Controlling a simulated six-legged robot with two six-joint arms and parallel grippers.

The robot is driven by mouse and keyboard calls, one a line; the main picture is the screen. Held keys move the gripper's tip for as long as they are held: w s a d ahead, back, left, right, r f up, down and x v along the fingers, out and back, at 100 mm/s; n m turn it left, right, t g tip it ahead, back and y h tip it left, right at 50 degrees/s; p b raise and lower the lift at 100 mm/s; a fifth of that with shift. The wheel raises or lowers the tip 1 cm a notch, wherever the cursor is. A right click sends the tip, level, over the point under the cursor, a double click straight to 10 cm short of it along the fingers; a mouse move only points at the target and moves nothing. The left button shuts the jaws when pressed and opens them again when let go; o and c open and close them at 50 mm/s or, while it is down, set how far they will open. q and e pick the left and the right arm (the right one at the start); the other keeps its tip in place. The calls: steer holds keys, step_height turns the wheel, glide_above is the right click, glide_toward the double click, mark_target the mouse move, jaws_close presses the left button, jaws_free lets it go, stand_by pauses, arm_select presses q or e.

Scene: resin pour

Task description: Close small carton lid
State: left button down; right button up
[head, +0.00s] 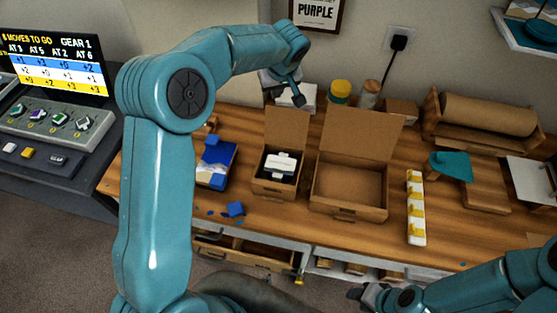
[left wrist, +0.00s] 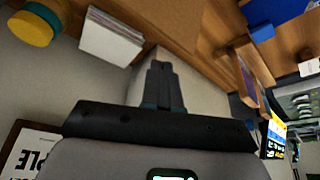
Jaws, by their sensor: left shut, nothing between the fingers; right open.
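The small carton (head: 275,186) stands on the wooden table, left of a larger carton. Its lid (head: 287,128) stands up open at the back edge. A white item with a dark band (head: 281,165) lies inside. My left gripper (head: 298,98) is shut and empty, above the top edge of the raised lid in the head view; whether it touches the lid I cannot tell. Its closed fingers also show in the left wrist view (left wrist: 163,85). My right gripper (head: 362,296) is open and low at the front, in front of the table and away from the small carton.
The larger carton (head: 347,209) is open and empty, its lid up. A blue box (head: 217,168) stands left of the small carton. A white stack (head: 309,100) and a yellow-lidded jar (head: 340,92) are behind. A white strip with yellow pieces (head: 416,207) lies at right.

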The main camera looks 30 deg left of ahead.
mark_target(276, 108)
arm_select(q)
step_height(276, 108, down, 7)
steer(key=b, duration=0.6)
steer(key=shift+r+b, duration=0.2)
steer(key=shift+b, duration=0.2)
steer(key=shift+s, duration=0.1)
